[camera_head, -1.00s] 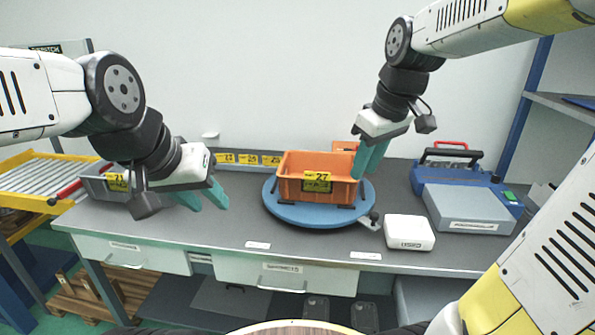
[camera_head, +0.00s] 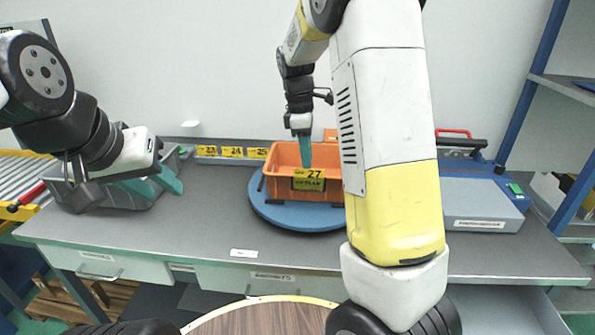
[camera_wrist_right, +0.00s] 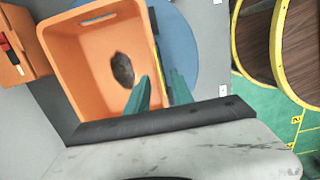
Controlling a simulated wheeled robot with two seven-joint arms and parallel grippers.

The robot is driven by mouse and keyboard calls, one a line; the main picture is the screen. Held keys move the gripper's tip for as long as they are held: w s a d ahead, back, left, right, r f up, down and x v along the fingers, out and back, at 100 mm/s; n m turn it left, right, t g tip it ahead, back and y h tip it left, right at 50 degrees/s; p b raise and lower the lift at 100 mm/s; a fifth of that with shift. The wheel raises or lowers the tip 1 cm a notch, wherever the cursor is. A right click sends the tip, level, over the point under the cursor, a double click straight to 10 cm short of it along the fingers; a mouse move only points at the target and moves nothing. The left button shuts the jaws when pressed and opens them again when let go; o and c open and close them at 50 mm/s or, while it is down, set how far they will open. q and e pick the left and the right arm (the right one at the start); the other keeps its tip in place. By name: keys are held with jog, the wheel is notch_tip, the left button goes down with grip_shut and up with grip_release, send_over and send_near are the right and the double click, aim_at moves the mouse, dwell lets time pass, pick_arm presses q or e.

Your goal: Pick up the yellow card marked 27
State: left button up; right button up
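The yellow card marked 27 (camera_head: 308,180) is on the front of an orange bin (camera_head: 275,188), facing me. The bin stands on a blue round turntable (camera_head: 275,213). In the right wrist view the card seems to show nearly edge-on as a thin yellow strip (camera_wrist_right: 161,66) along the bin's wall. My right gripper (camera_head: 305,165) is open at the bin. In its wrist view one teal finger of the gripper (camera_wrist_right: 160,88) is on the bin's inner side and the other on the outer side, apart. My left gripper (camera_head: 160,184) is open and empty, in front of a grey bin.
A dark lump (camera_wrist_right: 122,69) lies in the orange bin. Yellow cards 23 (camera_head: 207,151), 24 (camera_head: 232,152) and another stand along the back. The grey bin (camera_head: 115,198) is at left. A grey-blue case (camera_head: 485,203) is at right. The front middle of the bench is clear.

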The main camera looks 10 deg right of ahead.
aim_at(314, 173)
jog(key=shift+d+f, duration=0.15)
jog(key=shift+f, duration=0.7)
jog(key=shift+d+f, duration=0.1)
jog(key=shift+f, duration=0.7)
jog(key=shift+f, duration=0.25)
grip_shut()
